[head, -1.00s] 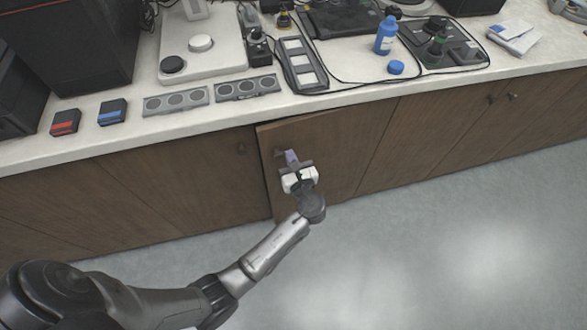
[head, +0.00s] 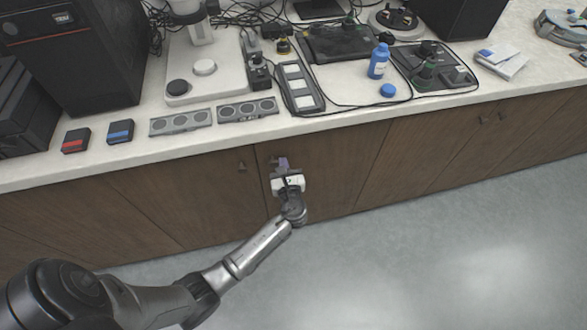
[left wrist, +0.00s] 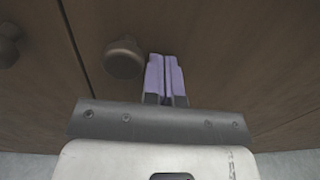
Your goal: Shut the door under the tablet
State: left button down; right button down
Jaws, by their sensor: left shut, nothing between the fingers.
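The brown wooden cabinet door (head: 335,170) sits below the counter, behind my left gripper. It looks flush with the door beside it, with only a thin dark seam at its left edge. It also fills the middle of the left wrist view (left wrist: 225,55). Its round knob (left wrist: 124,59) is just left of my fingers there. My left gripper (head: 283,162) is shut and empty. Its purple fingertips (left wrist: 165,75) point at the door face beside the knob, at or very close to the wood; contact cannot be told. I cannot tell which counter device is the tablet.
The neighbouring left door (head: 190,190) looks shut, with its own knob (head: 242,167). On the counter (head: 350,112) above are a frame with pale panels (head: 301,87), a blue bottle (head: 379,61) and a blue cap (head: 388,90). The grey floor (head: 430,270) in front is clear.

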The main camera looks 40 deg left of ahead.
pick_arm(q)
jog(key=shift+a+f, duration=0.15)
jog(key=shift+f, duration=0.15)
pick_arm(e)
jog(key=shift+w, duration=0.2)
